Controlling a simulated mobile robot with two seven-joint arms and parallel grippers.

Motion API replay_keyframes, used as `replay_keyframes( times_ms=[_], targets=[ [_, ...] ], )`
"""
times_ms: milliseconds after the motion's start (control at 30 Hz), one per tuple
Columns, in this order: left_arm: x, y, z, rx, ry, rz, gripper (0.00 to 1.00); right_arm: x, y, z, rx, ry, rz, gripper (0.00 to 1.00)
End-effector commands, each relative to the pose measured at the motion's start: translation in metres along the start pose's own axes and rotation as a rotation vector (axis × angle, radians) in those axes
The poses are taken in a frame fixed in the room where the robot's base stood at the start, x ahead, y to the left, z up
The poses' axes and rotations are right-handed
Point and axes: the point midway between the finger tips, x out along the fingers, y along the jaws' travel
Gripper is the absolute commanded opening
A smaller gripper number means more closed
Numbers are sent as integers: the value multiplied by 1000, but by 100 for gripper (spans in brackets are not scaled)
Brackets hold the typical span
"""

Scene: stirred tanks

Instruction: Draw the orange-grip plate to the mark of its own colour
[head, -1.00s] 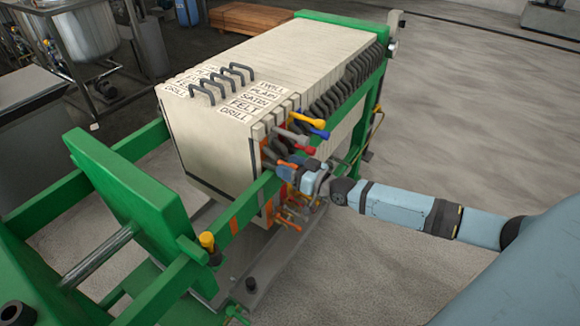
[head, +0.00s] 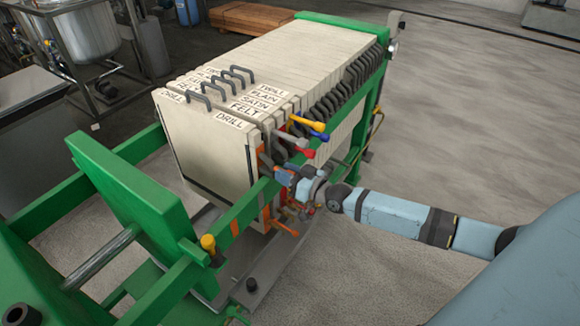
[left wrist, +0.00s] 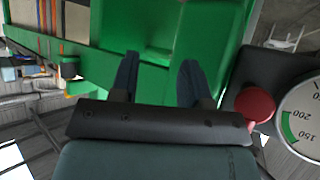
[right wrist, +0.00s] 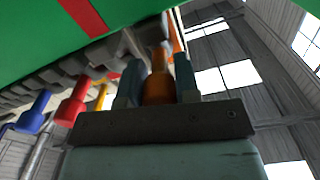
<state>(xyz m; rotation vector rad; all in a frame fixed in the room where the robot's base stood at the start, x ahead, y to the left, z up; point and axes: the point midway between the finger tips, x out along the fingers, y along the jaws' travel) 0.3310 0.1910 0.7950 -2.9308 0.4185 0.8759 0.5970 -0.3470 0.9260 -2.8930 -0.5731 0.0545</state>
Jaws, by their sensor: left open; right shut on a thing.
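The front cream plate (head: 215,138), labelled DRILL, stands upright on the green press rails. In the right wrist view its orange grip (right wrist: 158,88) sits between the two fingers of my right gripper (right wrist: 156,72), which is shut on it. In the head view my right gripper (head: 288,180) is at the near rail beside this plate, partly covering the grip. An orange mark (head: 235,226) is on the near rail, ahead of the plate towards the green end plate. My left gripper (left wrist: 158,72) is open and empty, above green metal; the head view does not show it.
Other plates, labelled FELT, SATIN, PLAIN and TWILL, stand behind, with yellow, blue (head: 320,136) and red grips (head: 305,152) near my right gripper. A green end plate (head: 135,200) faces the stack across an open gap. A yellow-topped knob (head: 208,243) stands by the near rail.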

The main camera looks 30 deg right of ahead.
Motion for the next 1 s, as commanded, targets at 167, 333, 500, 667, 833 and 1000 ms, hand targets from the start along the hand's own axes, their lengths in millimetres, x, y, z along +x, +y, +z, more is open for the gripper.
replay_keyframes(
  times_ms=[167,333,500,667,833,1000],
  targets=[
    [-13,0,-14,10,-9,-1,43,-1,-34,2,10,-3,-3,0],
    [-24,0,-28,9,-11,0,43,-1,-65,9,10,-4,-3,0],
    [-32,1,-44,9,-8,0,43,-1,-97,16,9,-3,-3,0],
    [-39,1,-56,8,-3,0,43,-1,-124,22,8,-3,-3,0],
    [-44,1,-64,9,-2,0,43,-1,-148,28,8,-4,-2,0],
    [-47,0,-67,10,-2,-4,43,-1,-165,32,5,-3,-3,0]
  ],
)
